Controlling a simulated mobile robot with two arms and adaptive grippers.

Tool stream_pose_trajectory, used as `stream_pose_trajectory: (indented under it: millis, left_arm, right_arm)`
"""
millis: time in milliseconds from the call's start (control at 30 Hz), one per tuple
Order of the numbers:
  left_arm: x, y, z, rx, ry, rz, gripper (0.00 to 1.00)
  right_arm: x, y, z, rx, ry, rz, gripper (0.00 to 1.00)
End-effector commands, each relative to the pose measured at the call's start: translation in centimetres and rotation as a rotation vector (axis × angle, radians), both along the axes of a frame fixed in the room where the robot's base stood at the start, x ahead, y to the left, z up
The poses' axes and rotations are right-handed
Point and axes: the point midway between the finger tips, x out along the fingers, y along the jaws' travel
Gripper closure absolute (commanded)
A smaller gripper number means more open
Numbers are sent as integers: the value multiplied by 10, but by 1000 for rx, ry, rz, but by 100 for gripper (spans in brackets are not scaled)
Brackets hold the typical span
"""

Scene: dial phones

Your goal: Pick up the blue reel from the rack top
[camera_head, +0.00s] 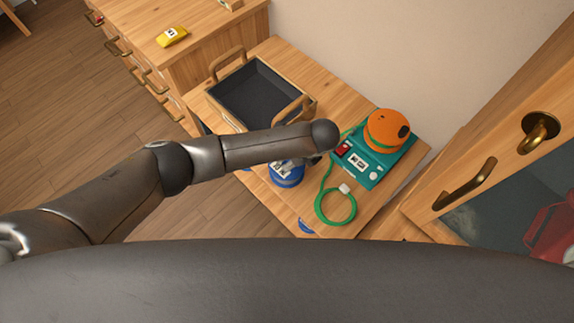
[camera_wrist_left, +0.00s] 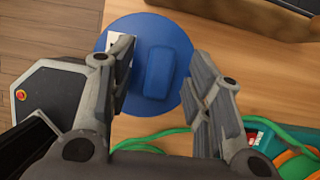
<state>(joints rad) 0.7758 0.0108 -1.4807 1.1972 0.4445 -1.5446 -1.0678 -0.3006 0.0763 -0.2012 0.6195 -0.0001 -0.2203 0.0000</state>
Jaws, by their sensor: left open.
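The blue reel (camera_head: 288,179) sits on the wooden rack top (camera_head: 372,196), near its front edge and partly hidden under my left arm in the head view. In the left wrist view the reel (camera_wrist_left: 177,104) is a round blue disc with a raised block across its middle and a white label at the left. My left gripper (camera_wrist_left: 163,82) is open and points down over the reel. Its fingers stand on either side of the raised block, apart from it in the picture. Whether the fingertips reach down to the reel's height is unclear. My right gripper is not in view.
A dark tray with wooden handles (camera_head: 257,92) stands behind left of the reel. A teal device (camera_head: 362,170) carrying an orange reel (camera_head: 385,131) stands to the right. A green cable (camera_head: 322,206) loops between it and the blue reel. A cabinet door (camera_head: 470,165) is at the right.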

Motion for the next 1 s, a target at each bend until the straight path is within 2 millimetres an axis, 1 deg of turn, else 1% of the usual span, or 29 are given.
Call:
stream_pose_trajectory:
  millis: [33, 67, 400, 1000]
  left_arm:
    - [0, 0, 0, 0, 0, 0, 53]
    - [0, 0, 0, 0, 0, 0, 57]
    - [0, 0, 0, 0, 0, 0, 100]
    - [1, -1, 2, -2, -2, 0, 100]
  right_arm:
    - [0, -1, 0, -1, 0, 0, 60]
    - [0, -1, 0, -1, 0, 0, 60]
    - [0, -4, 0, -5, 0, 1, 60]
    - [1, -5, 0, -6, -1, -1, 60]
